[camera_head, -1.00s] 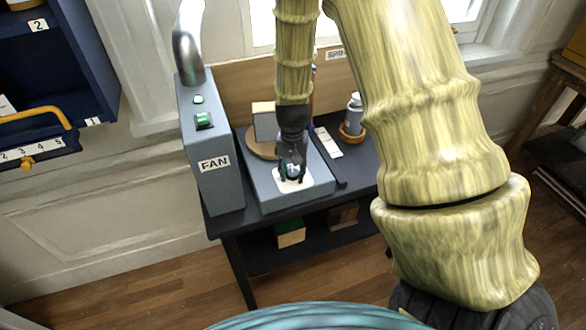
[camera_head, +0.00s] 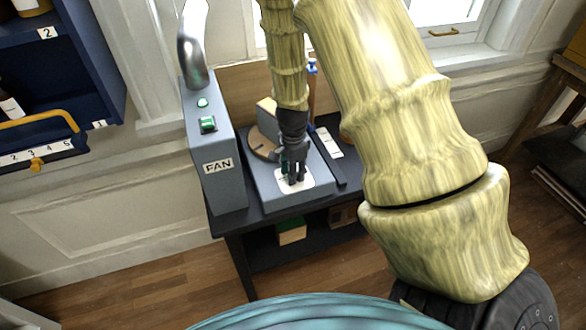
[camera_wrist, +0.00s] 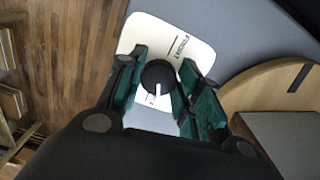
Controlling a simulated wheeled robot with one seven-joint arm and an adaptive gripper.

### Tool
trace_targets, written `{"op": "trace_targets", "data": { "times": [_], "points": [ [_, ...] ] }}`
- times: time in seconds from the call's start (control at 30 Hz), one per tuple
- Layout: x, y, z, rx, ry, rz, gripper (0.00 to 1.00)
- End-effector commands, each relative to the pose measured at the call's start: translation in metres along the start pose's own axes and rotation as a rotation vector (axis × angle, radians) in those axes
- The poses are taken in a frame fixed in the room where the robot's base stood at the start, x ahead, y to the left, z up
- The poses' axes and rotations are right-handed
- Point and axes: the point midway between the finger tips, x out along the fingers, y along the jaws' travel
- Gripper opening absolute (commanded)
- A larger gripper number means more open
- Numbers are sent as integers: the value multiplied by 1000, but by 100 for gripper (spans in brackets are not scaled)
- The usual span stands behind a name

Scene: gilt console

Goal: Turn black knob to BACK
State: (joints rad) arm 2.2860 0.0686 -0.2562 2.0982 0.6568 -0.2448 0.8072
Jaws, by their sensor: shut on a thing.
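The black knob (camera_wrist: 158,76) sits on a white label plate (camera_wrist: 203,48) in the wrist view. Its white pointer line points down in that picture, towards small lettering that is partly hidden and too small to read surely. Other lettering with a tick mark is on the plate above the knob. My gripper (camera_wrist: 160,84) has its green-padded fingers on either side of the knob and is shut on it. In the head view my gripper (camera_head: 292,180) reaches down onto the plate (camera_head: 305,181) of the grey box, and the fingers hide the knob.
A tall grey FAN box (camera_head: 217,165) with green buttons stands just left of the grey knob box (camera_head: 262,193). A round wooden piece (camera_head: 262,143) lies behind my gripper. A white label strip (camera_head: 328,142) is to the right. The dark table (camera_head: 222,224) bears these.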

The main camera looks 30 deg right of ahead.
Motion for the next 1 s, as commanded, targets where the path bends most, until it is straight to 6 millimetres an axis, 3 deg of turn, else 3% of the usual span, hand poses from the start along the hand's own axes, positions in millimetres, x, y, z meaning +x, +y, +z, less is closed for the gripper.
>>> {"op": "trace_targets", "data": {
  "times": [0.5, 1.0],
  "points": [
    [-3, -4, -2, 347, 3, -6, 10],
    [-2, -4, -2, 416, 3, -6, 10]
  ]
}}
